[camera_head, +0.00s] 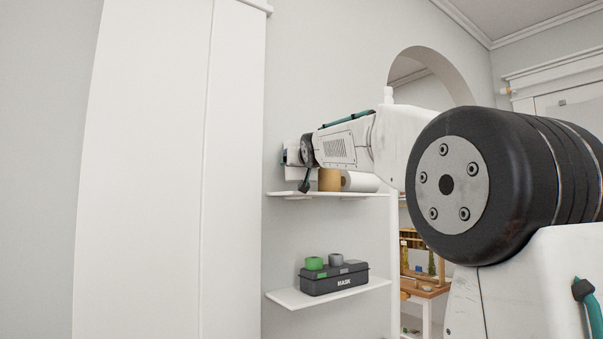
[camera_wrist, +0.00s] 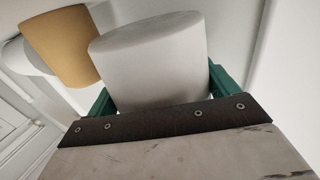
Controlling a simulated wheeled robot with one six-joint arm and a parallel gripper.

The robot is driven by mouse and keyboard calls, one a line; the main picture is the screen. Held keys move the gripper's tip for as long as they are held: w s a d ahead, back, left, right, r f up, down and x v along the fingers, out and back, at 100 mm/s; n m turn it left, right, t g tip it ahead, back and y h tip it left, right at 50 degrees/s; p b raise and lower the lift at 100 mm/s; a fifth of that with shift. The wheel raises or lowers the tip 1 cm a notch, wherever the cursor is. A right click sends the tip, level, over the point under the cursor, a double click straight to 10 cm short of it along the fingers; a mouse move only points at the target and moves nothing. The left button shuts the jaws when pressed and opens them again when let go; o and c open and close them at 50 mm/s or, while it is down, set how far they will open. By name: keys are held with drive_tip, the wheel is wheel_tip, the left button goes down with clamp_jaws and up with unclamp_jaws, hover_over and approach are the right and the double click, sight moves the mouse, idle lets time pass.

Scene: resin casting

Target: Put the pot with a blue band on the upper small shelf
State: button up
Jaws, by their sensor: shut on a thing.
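A pale grey-white, round-sided pot (camera_wrist: 155,60) fills the middle of the wrist view between the green fingers of my gripper (camera_wrist: 160,92), which is shut on it. No blue band shows on the part I can see. In the head view, my gripper is mostly hidden behind my wrist at the left end of the upper small shelf (camera_head: 300,195). A small white part of what seems to be the held pot (camera_head: 295,173) shows there, just above the shelf. I cannot tell whether it touches the shelf.
A tan cylinder (camera_head: 329,180) and a white roll (camera_head: 360,182) occupy the upper shelf right of my gripper. A lower shelf (camera_head: 290,298) holds a dark box (camera_head: 335,281) with green and grey rolls on top. A tall white cabinet (camera_head: 160,180) stands at the left.

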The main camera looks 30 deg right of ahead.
drive_tip(key=shift+f, duration=1.45)
drive_tip(key=o, duration=1)
drive_tip(key=v, duration=1.2)
